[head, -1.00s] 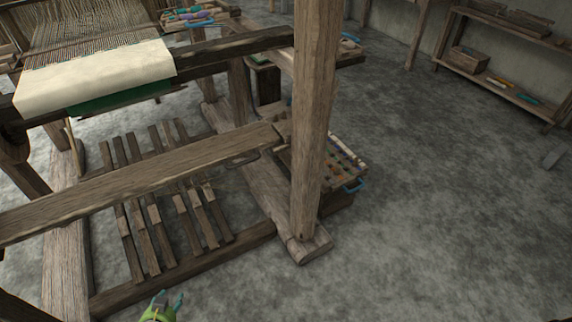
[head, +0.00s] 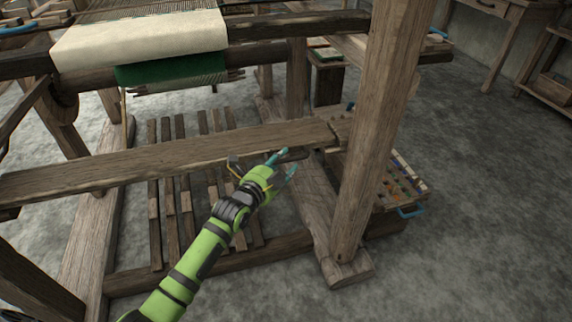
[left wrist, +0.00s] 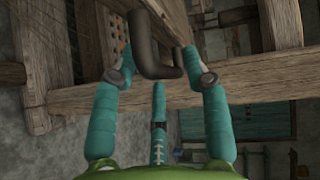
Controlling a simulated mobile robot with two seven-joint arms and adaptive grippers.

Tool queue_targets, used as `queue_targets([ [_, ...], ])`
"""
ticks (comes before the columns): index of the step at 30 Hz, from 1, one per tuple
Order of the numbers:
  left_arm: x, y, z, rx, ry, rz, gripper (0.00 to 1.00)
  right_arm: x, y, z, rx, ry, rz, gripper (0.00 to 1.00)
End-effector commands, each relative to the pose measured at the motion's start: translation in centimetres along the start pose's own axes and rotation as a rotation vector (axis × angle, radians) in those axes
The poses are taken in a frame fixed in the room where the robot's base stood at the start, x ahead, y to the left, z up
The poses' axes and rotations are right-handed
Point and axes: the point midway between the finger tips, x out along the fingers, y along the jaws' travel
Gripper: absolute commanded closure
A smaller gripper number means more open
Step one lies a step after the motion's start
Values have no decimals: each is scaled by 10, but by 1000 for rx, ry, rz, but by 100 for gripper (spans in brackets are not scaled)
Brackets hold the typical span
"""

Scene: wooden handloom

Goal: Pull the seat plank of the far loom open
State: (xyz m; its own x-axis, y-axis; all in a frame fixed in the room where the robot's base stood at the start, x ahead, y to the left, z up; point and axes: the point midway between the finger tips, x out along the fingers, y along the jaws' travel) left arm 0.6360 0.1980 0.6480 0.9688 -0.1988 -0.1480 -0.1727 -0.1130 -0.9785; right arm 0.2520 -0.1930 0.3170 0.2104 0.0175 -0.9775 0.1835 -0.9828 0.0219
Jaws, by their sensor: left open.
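The seat plank (head: 130,160) is a long wooden board across the front of the loom, above the treadles. A dark handle (head: 292,157) sits on its front edge near the right end. My left gripper (head: 281,164) reaches up to this handle, with its teal fingers at it. In the left wrist view the dark curved handle (left wrist: 147,48) lies between the spread fingertips of the open gripper (left wrist: 160,72). The fingers do not close on it. I cannot tell whether they touch it. My right gripper is not in view.
A thick upright post (head: 379,130) stands just right of the handle. A crate with a blue handle (head: 411,211) is behind it. Wooden treadles (head: 170,210) lie below the plank. Cream cloth (head: 140,42) hangs on the beam above. The floor at the right is clear.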

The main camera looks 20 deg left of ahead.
Motion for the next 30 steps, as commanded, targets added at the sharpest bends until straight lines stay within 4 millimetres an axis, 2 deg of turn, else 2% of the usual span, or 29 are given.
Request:
queue_targets([
  [4, 10, 0, 0, -1, 0, 0, 54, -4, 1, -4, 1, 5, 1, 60],
  [11, 11, 0, 0, -1, 1, 1, 54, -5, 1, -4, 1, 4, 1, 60],
  [12, 10, 0, 0, -1, 1, 1, 58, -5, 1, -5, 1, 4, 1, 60],
  [14, 10, 0, 0, -1, 1, 1, 82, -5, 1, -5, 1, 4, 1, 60],
  [15, 10, 0, 0, -1, 1, 1, 98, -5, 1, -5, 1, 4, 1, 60],
  [16, 10, 0, 0, -1, 0, 1, 100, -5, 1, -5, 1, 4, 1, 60],
  [26, 7, 1, -2, -1, 5, 3, 100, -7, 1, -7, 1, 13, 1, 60],
  [30, -4, 3, -10, 2, 21, 7, 100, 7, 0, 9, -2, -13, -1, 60],
])
